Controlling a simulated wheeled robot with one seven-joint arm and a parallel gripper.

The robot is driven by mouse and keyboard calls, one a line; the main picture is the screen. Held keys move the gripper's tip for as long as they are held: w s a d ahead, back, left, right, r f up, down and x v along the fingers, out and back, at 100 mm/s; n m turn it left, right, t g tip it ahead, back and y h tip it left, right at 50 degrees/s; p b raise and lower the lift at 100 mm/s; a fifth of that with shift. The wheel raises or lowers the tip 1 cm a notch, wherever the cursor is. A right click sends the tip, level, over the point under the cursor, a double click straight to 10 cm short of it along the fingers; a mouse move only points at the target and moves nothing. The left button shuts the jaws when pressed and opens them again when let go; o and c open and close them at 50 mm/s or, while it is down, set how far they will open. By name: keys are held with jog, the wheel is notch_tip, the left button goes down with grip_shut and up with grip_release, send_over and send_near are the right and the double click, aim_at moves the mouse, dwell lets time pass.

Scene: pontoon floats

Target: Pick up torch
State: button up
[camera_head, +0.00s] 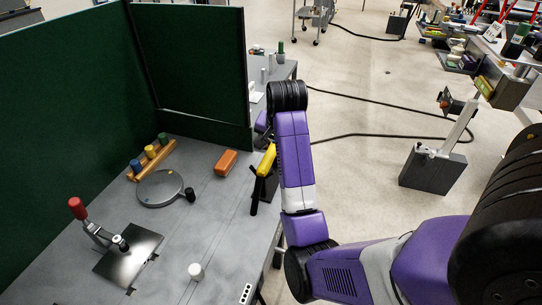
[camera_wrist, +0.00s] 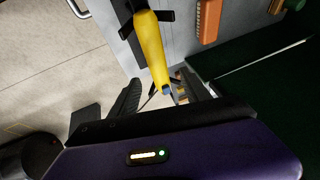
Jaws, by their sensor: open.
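The torch is most likely the long yellow object (camera_head: 266,160) near the right edge of the grey workbench. It rests tilted in a black holder (camera_head: 254,196). In the wrist view the yellow torch (camera_wrist: 153,52) runs from the top edge down toward my gripper (camera_wrist: 163,92), with its grey end near the gap between the fingers. My gripper is open and holds nothing. I cannot tell whether a finger touches the torch. In the head view my purple arm hides most of the gripper.
Dark green panels (camera_head: 190,65) wall the back.

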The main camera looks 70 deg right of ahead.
aim_at(272, 151)
jog(key=shift+x, duration=1.15)
jog(key=shift+p+x, duration=0.7)
jog(key=shift+x, duration=1.95)
jog(key=shift+s, duration=0.1)
grip_shut()
jog(key=shift+d, duration=0.1)
